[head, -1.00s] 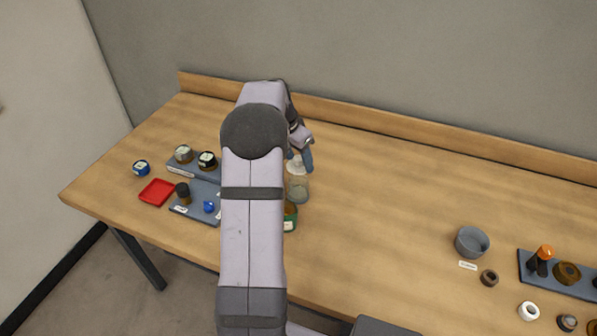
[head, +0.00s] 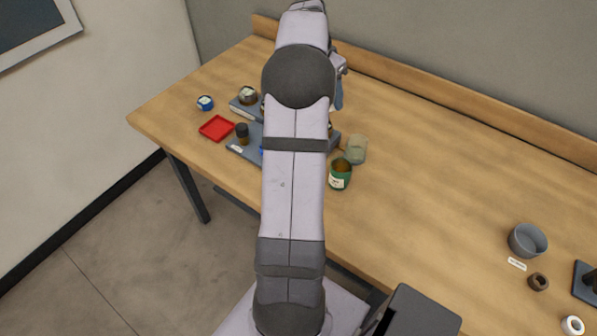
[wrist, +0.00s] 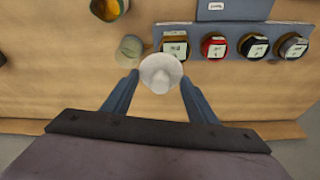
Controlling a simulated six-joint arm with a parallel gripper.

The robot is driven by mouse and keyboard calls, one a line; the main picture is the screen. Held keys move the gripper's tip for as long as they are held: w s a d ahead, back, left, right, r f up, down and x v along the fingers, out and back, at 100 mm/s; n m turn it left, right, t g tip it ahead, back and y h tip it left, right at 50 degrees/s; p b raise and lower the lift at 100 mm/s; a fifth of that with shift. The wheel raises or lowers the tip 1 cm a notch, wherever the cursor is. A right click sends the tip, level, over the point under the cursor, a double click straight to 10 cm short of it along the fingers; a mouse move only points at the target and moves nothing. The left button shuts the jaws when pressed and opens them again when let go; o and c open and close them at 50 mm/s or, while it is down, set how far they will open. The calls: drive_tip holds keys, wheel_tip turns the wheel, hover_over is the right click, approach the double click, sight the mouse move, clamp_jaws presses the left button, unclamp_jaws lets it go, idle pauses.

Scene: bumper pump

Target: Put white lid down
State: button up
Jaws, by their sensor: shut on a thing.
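The white lid (wrist: 160,72) is round with a raised middle and sits between the blue-grey fingers of my gripper (wrist: 158,78) in the wrist view. My gripper is shut on it. In the head view my gripper's finger (head: 338,95) shows beside my arm over the far part of the table, and the lid is hidden there. A clear glass jar (head: 356,149) without a lid stands on the table; it also shows in the wrist view (wrist: 130,50), just left of and apart from the white lid.
An open green jar (head: 340,174) stands near the glass jar. In the wrist view a rack (wrist: 160,33) holds several labelled jars close to the right finger. A red tray (head: 217,128) and a blue-lidded jar (head: 205,103) lie left. A grey bowl (head: 528,241) stands right; the table between is clear.

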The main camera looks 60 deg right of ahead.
drive_tip(key=w+a+f+n, duration=0.2)
drive_tip(key=w+a+f, duration=0.15)
drive_tip(key=a, duration=0.55)
drive_tip(key=s+a+f+m, duration=0.2)
drive_tip(key=a+f+m, duration=0.1)
drive_tip(key=f+m, duration=0.1)
drive_tip(key=shift+a+f+g, duration=0.25)
drive_tip(key=shift+f+g, duration=0.05)
drive_tip(key=shift+f, duration=0.25)
drive_tip(key=shift+s+f+p, duration=0.1)
drive_tip(key=shift+f+p, duration=0.95)
drive_tip(key=shift+f, duration=3.95)
drive_tip(key=shift+f, duration=0.2)
drive_tip(key=o, duration=1)
